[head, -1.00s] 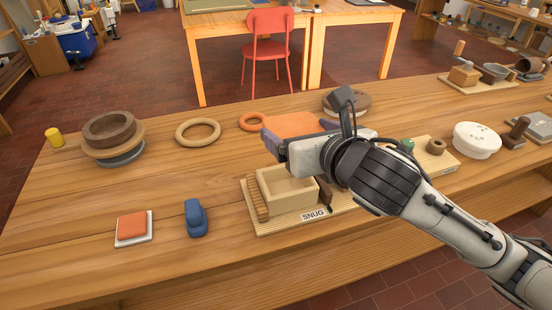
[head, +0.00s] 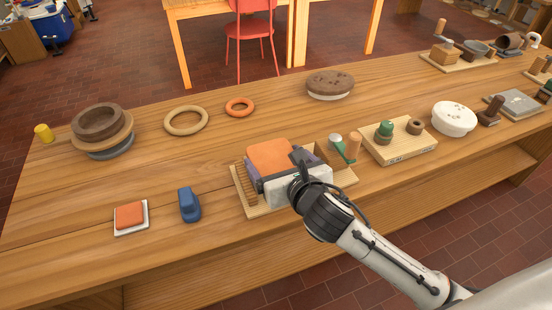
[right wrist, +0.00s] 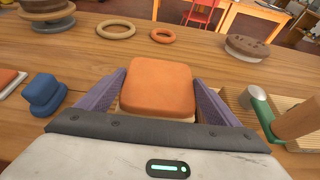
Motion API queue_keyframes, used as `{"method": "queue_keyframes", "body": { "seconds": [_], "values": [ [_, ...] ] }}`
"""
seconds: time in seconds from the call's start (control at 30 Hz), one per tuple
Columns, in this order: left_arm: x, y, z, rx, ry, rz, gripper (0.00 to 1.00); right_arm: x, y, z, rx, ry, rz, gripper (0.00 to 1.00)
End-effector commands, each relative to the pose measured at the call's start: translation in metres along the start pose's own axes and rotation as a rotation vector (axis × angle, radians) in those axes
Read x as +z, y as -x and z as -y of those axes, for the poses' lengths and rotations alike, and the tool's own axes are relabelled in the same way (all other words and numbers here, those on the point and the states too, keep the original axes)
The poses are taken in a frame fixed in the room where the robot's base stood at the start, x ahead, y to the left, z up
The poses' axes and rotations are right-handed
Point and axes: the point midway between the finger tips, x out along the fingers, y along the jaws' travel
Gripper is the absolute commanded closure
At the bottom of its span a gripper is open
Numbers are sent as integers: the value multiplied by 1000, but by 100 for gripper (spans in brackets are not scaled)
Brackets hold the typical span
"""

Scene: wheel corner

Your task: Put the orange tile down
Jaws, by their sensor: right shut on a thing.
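The orange tile (head: 270,158) is a rounded, flat square block. It sits between the purple fingers of my right gripper (head: 283,161), which is shut on it; the right wrist view shows the tile (right wrist: 158,88) lying level, a finger at each side. The tile and gripper are over the light wooden board (head: 240,195) where the open box stands. The gripper and tile hide most of that box, and I cannot tell whether the tile touches it. My left gripper is out of view.
Left of the board are a blue block (head: 189,206) and another orange piece (head: 129,215) on a white square. Behind are a tan ring (head: 186,120), an orange ring (head: 239,107) and a brown disc (head: 330,86). A green-handled tool (head: 344,148) stands close at the right. The front-left tabletop is clear.

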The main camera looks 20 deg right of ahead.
Motion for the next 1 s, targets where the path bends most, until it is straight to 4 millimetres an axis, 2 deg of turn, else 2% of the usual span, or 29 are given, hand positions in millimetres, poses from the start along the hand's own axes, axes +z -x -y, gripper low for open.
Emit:
{"method": "queue_keyframes", "body": {
  "seconds": [0.37, 0.4, 0.5, 0.77, 0.87, 1.0],
  "values": [
    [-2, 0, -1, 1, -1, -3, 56, -1, -2, 0, 0, 0, 6, 49],
    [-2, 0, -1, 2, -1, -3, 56, -4, -2, 0, -1, 0, 2, 13],
    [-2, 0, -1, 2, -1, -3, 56, -4, -2, 0, -1, -1, 2, 0],
    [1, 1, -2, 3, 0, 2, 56, 0, 0, 0, 1, -2, 3, 0],
    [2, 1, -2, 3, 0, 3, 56, -1, 9, 0, 1, 1, 2, 0],
    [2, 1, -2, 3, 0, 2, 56, -2, 36, 0, 3, 3, 1, 0]
  ]
}}
